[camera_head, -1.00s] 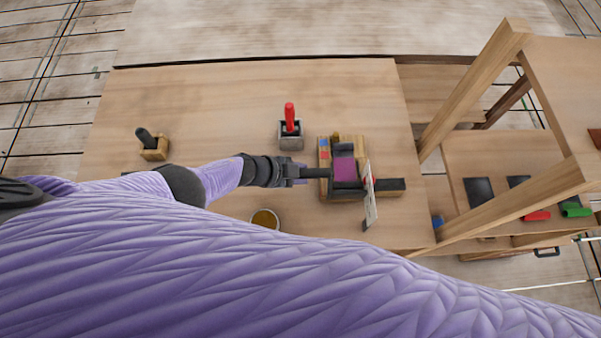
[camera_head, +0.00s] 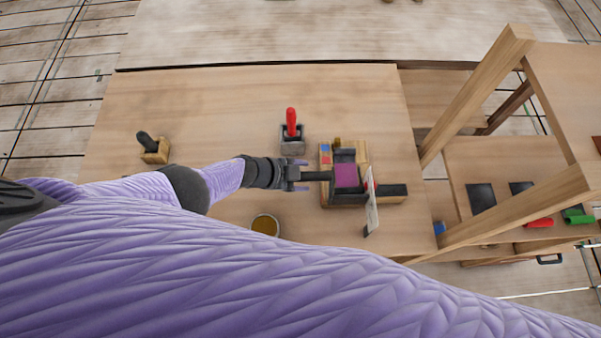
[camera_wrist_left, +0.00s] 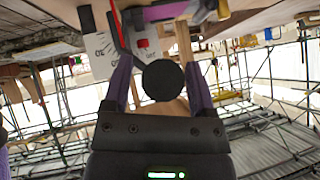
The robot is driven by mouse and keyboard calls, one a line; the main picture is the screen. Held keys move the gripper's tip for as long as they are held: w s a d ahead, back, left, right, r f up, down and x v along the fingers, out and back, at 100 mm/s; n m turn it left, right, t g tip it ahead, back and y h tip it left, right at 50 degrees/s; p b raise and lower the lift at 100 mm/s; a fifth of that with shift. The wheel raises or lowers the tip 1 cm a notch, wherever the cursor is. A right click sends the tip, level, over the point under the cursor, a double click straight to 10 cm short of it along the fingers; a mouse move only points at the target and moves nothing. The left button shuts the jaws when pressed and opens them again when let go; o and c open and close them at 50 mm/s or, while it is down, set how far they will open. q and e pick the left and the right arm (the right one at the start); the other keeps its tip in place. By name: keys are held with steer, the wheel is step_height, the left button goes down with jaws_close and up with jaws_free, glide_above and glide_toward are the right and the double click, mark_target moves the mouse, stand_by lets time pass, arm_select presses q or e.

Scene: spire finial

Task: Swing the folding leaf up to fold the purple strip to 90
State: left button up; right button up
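The purple strip (camera_head: 346,176) lies on the dark bending fixture on a wooden base (camera_head: 362,197). It also shows edge-on at the top of the left wrist view (camera_wrist_left: 166,11). A black bar handle (camera_head: 318,176) sticks out leftward from the fixture. Its round black end (camera_wrist_left: 163,80) sits between the fingers of my left gripper (camera_head: 299,175). The fingers are spread, with visible gaps beside the handle. A white marked plate (camera_head: 372,206) stands upright at the fixture's right side. I cannot read the leaf's angle clearly. My right gripper is not in view.
A red-handled tool in a grey holder (camera_head: 292,138) stands behind my gripper. A black-handled tool on a wooden block (camera_head: 153,148) is at the left. A round tin (camera_head: 265,225) is near the front. A wooden frame (camera_head: 480,95) rises at the right.

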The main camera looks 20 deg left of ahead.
arm_select(q)
steer(key=p+v, duration=0.7)
steer(key=v, duration=0.3)
steer(key=shift+a, duration=0.1)
